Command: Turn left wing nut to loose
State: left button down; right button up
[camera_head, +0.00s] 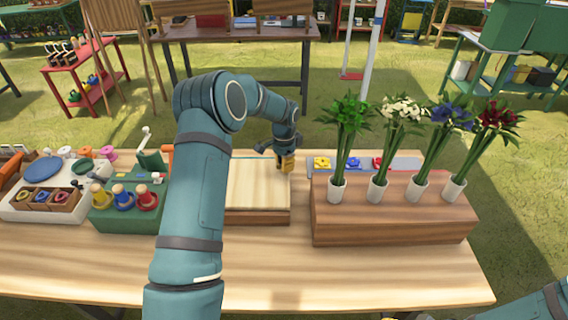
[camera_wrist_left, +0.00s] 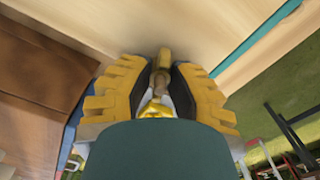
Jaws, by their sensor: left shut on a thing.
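A flat, pale wooden board (camera_head: 257,185) on a darker wooden base lies in the middle of the table. My left gripper (camera_head: 287,160) is at the board's far right corner, pointing down. In the left wrist view its yellow-padded fingers (camera_wrist_left: 158,85) are closed on a small brass-coloured wing nut (camera_wrist_left: 162,62). The fingers cover much of the wing nut, so its turned angle is hard to tell. No second wing nut shows clearly; my left arm hides the board's left side. My right gripper is out of view; only part of my right arm shows at the lower right corner.
A brown wooden block (camera_head: 393,215) with several flower bunches in white pots stands right of the board. A grey strip with yellow, blue and red knobs (camera_head: 350,163) lies behind it. A green stand (camera_head: 128,205) is at left. The table front is clear.

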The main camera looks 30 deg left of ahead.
pick_arm(q)
jog(key=n, duration=0.4)
jog(key=shift+n, duration=0.3)
jog(key=n, duration=0.3)
jog(key=shift+n, duration=0.3)
jog(key=n, duration=0.3)
jog(key=shift+n+p, duration=0.3)
jog(key=shift+p, duration=0.05)
jog(key=n, duration=0.3)
jog(key=shift+n, duration=0.3)
jog(key=n+p, duration=0.1)
jog(key=n, duration=0.2)
jog(key=shift+n, duration=0.4)
jog(key=n+p, duration=0.1)
jog(key=n, duration=0.3)
jog(key=n+p, duration=0.1)
jog(key=n, duration=0.3)
jog(key=shift+n, duration=0.4)
jog(key=shift+n+p, duration=0.65)
jog(key=shift+n, duration=0.85)
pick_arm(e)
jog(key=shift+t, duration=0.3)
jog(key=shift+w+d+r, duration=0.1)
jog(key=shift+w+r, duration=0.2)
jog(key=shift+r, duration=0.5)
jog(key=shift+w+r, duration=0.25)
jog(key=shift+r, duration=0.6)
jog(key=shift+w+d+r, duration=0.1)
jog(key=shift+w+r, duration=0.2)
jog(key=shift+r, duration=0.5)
